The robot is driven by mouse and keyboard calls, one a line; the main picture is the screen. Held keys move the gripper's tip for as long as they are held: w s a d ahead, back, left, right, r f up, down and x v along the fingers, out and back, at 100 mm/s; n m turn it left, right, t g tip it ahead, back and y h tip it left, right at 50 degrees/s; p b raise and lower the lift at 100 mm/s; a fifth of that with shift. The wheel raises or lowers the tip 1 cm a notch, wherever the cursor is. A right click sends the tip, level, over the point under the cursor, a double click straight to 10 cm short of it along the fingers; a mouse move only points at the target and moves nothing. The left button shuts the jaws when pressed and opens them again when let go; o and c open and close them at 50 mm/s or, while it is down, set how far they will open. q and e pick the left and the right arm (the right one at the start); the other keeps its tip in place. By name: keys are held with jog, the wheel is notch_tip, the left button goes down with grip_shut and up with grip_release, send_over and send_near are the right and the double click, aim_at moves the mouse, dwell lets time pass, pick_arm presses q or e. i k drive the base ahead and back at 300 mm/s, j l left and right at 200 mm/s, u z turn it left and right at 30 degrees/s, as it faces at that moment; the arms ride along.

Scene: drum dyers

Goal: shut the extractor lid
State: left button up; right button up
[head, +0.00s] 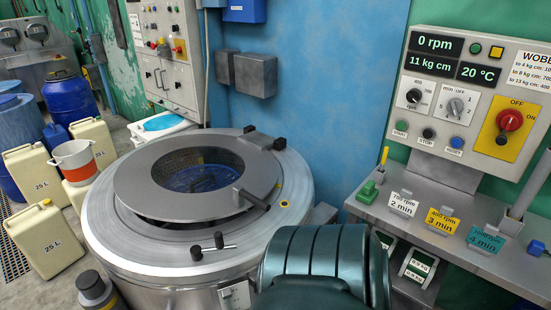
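The extractor (110,232) is a round steel machine standing left of centre in the head view. Its lid (135,193) is a grey ring with a round middle through which a perforated basket and something blue (205,178) show. A dark gap shows under the lid's front edge, so it looks slightly raised there. A black-ended handle (253,200) sits on the lid's right side, and dark knobs (279,144) sit at its back right. A small latch bar with black knobs (212,246) is on the front rim. Neither gripper shows; a dark teal part of my arm fills the bottom middle.
A control panel (470,95) reads 0 rpm, 11 kg cm and 20 °C. The shelf (410,222) below it holds coloured time cards. Jerrycans (45,240), an orange-banded bucket (75,160) and blue drums (68,97) crowd the left. A blue wall stands behind the extractor.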

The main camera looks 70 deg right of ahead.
aim_at(134, 187)
jog(key=l+z, duration=0.2)
jog(key=z, duration=0.3)
jog(key=i+l+z, duration=0.1)
jog(key=z, duration=0.4)
jog(key=i+l+z, duration=0.1)
jog(key=l+z, duration=0.2)
jog(key=z, duration=0.2)
jog(key=i+l, duration=0.1)
